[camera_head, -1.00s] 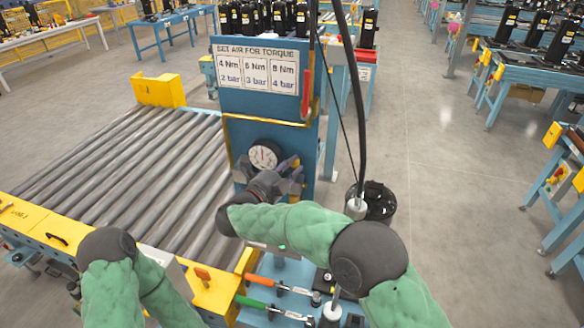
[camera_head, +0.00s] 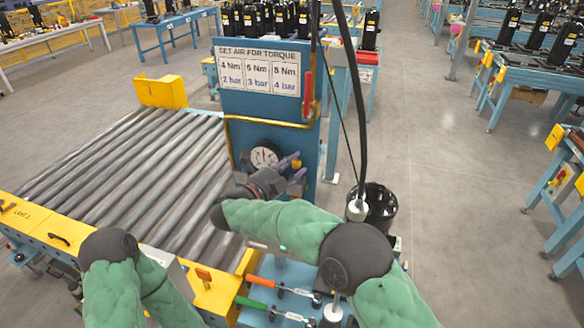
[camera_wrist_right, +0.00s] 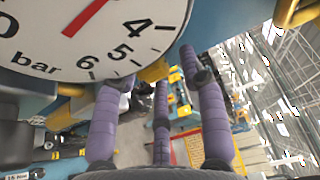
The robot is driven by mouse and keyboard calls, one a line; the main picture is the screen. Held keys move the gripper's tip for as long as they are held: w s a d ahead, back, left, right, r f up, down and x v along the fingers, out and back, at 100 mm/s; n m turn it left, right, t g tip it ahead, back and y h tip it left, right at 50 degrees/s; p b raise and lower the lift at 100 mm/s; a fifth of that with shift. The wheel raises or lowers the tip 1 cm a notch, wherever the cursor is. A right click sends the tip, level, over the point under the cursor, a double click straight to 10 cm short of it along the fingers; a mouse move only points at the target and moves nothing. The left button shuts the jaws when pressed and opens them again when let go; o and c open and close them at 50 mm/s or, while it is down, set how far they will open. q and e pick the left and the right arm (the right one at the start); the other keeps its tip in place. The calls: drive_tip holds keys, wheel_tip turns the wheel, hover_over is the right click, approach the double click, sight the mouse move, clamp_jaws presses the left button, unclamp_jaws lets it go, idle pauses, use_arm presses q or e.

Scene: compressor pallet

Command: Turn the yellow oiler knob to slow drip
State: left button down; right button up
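A yellow knob (camera_head: 295,163) shows on the blue panel (camera_head: 268,105), just right of the round white pressure gauge (camera_head: 264,157). I take it to be the oiler knob. My right gripper (camera_head: 298,180) has purple fingers and is just below the knob. In the right wrist view the fingers (camera_wrist_right: 157,72) are spread, with nothing held between them. A yellow part (camera_wrist_right: 154,71) shows behind and between the fingertips, partly hidden; I cannot tell whether they touch it. My left arm (camera_head: 115,270) is at the lower left, and its gripper is out of view.
The gauge face (camera_wrist_right: 85,35) is close beside the right fingers. A roller conveyor (camera_head: 150,160) lies left of the panel. A black bin (camera_head: 378,205) and hanging hose stand to the right.

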drive_tip(key=shift+a+f, duration=0.1)
drive_tip(key=shift+f, duration=0.15)
drive_tip(key=shift+s+a, duration=0.15)
drive_tip(key=shift+a, duration=0.1)
drive_tip(key=v, duration=1.1)
drive_tip(key=shift+s, duration=0.15)
drive_tip(key=w+d+r+n+t+y+p, duration=0.3)
drive_tip(key=d+n+t+y+p, duration=0.15)
drive_tip(key=d, duration=0.35)
drive_tip(key=s+d+f+n+y+p, duration=0.2)
drive_tip(key=s+f+n+y+p, duration=0.1)
drive_tip(key=s+n+y, duration=0.4)
drive_tip(key=w+m, duration=0.1)
drive_tip(key=w, duration=0.5)
drive_tip(key=w+m+y, duration=0.1)
drive_tip(key=w, duration=0.5)
drive_tip(key=shift+a+t+b, duration=0.1)
drive_tip(key=shift+t+b, duration=0.25)
drive_tip(key=shift+b, duration=0.05)
